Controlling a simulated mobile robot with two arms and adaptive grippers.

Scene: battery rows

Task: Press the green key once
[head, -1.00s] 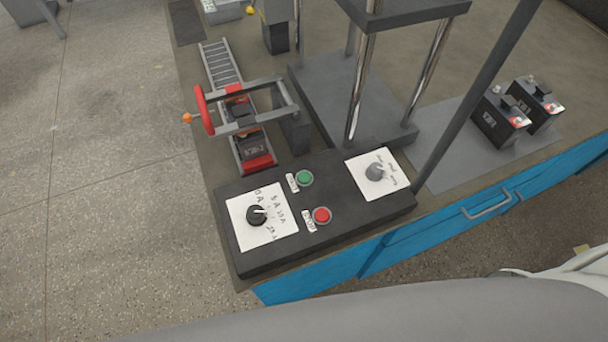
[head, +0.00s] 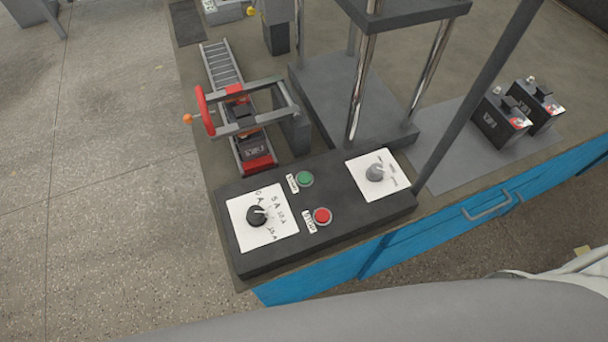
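The green key (head: 305,179) is a round button on a dark control box (head: 320,246) at the near edge of the bench. A small white label (head: 292,183) sits just left of it. A red key (head: 322,216) is below it, with its own label (head: 309,222). A black knob (head: 257,215) on a white dial plate is at the left of the box, and a grey knob (head: 375,172) on another white plate is at the right. Nothing covers the green key. Neither of my grippers shows in the head view.
Behind the box stands a red-handled frame (head: 203,110) over a roller track (head: 220,66). A press with chrome columns (head: 360,90) rises behind the box, and a dark slanted post (head: 475,100) is at its right. Two dark batteries (head: 500,120) stand on a grey mat (head: 450,160).

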